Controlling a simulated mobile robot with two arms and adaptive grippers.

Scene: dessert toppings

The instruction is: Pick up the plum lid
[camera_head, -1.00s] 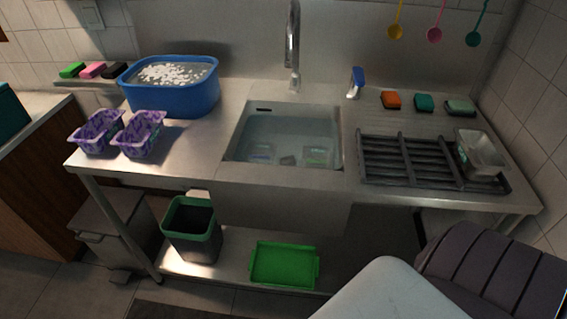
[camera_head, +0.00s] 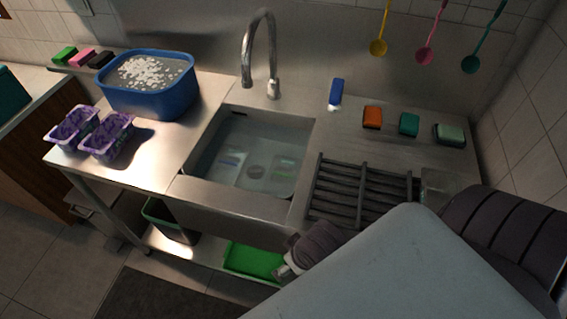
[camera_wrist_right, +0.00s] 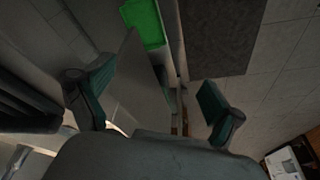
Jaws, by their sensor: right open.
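I cannot make out a plum lid for certain in either view. Two purple-patterned tubs (camera_head: 107,137) stand side by side on the left end of the steel counter. Faint flat shapes lie under the water in the sink (camera_head: 205,190); I cannot tell what they are. My right arm comes in from the lower right in the head view and hides part of the counter's front. In the right wrist view my right gripper (camera_wrist_right: 150,100) has its fingers wide apart with nothing between them. My left gripper is not in view.
A blue basin (camera_head: 150,100) with white foam stands behind the tubs. A dark rack (camera_head: 338,190) lies right of the sink, with a metal container (camera_head: 434,184) partly hidden by my arm. A green tray (camera_head: 252,262) and a bin (camera_head: 165,222) are below. Sponges line the back right.

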